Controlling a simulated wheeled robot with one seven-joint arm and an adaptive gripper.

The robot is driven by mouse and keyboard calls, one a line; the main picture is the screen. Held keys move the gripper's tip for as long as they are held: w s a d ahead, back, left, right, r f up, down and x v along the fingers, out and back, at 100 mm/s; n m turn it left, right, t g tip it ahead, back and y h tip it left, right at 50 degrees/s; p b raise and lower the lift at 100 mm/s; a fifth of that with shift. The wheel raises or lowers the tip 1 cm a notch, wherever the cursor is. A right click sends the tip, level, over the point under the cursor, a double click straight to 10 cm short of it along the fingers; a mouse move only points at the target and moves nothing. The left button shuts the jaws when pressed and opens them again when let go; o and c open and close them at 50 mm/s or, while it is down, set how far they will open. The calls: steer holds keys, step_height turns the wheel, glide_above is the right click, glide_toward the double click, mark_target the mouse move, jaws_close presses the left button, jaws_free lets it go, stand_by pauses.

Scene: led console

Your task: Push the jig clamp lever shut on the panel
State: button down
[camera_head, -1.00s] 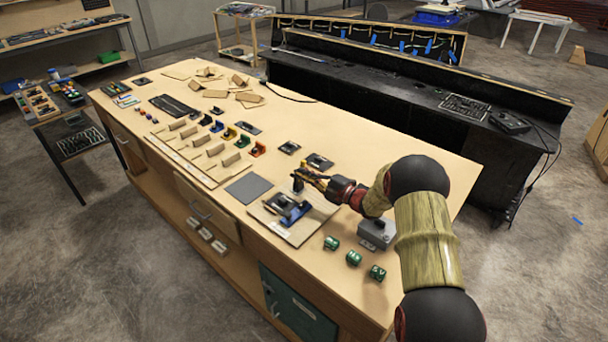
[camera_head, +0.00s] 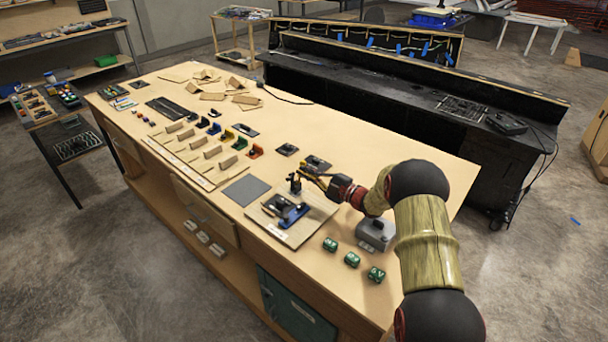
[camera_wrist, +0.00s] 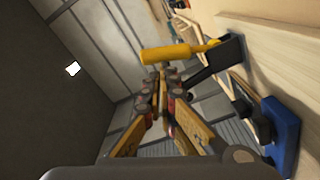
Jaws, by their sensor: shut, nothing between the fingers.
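The jig clamp stands on a light board (camera_head: 313,222) near the bench's front edge, with a blue block (camera_head: 293,214) and dark parts on it. In the wrist view its lever has a yellow handle (camera_wrist: 172,54) on a dark arm (camera_wrist: 212,68), standing out from the board; the blue block (camera_wrist: 283,128) is at lower right. My gripper (camera_head: 305,172) is shut and empty beside the raised lever. In the wrist view the fingertips (camera_wrist: 159,76) are right by the yellow handle; I cannot tell whether they touch it.
A grey box (camera_head: 376,233) and several green cubes (camera_head: 351,259) lie right of the board. A grey pad (camera_head: 243,190) lies to its left. Small dark fixtures (camera_head: 316,163) sit behind. The bench top at back right is clear.

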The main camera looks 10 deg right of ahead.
steer(key=shift+w+d+f+m+b, duration=0.2)
steer(key=shift+w+d+m+b, duration=0.15)
steer(key=shift+d+m, duration=0.4)
steer(key=shift+w+d+f+m+b, duration=0.3)
steer(key=shift+w+d+m, duration=0.15)
steer(key=shift+m, duration=0.55)
steer(key=shift+w+d+f+m+b, duration=0.15)
steer(key=shift+w+d+m+b, duration=0.25)
steer(key=shift+m, duration=0.45)
steer(key=shift+w+d, duration=0.1)
steer(key=shift+d, duration=0.1)
